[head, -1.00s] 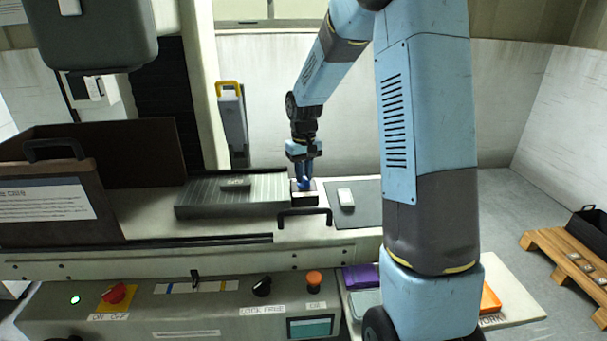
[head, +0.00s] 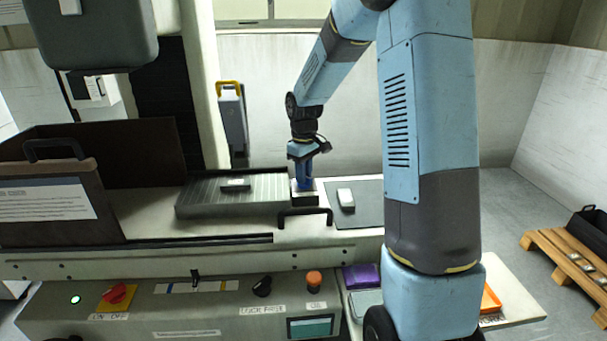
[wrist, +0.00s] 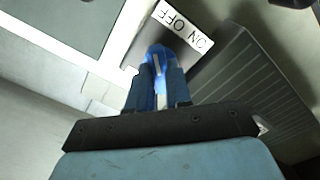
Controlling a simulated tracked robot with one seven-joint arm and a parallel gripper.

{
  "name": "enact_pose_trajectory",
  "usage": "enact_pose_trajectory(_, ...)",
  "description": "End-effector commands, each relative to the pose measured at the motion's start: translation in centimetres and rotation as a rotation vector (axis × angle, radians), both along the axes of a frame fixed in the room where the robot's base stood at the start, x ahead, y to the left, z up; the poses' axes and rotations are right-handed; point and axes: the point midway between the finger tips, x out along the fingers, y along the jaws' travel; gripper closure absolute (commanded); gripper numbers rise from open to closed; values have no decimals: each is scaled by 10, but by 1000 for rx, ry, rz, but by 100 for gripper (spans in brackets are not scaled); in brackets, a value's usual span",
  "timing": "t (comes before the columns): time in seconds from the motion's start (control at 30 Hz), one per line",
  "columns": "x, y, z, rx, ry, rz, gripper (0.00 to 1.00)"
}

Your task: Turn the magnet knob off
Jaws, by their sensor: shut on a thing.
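The magnet knob (wrist: 157,62) is blue and stands on a dark block (head: 305,200) at the right end of the ribbed grey magnetic chuck (head: 205,205). My gripper (head: 304,187) points straight down over it, and its blue fingers are shut on the knob. The fingers hide most of the knob in both views. In the wrist view a white label (wrist: 182,24) reading ON and OFF lies beside the knob, upside down in the picture. Which word the knob points to cannot be told.
A small flat part (head: 236,185) lies on the chuck. A pale block (head: 346,199) sits on the grey mat (head: 369,212) to the right. A black handle (head: 305,212) stands in front. The control panel below carries a red switch (head: 115,294) and an orange button (head: 314,278).

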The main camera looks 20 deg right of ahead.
Motion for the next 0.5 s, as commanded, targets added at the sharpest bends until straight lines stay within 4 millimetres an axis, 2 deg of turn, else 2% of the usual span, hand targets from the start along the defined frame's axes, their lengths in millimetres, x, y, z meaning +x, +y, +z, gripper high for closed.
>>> enact_pose_trajectory(0.27, 1, 0, 1, 0, -5, 2, 100)
enact_pose_trajectory(0.3, 1, 0, 1, 0, -5, 2, 78)
enact_pose_trajectory(0.5, 1, 0, 1, -1, -3, 1, 59)
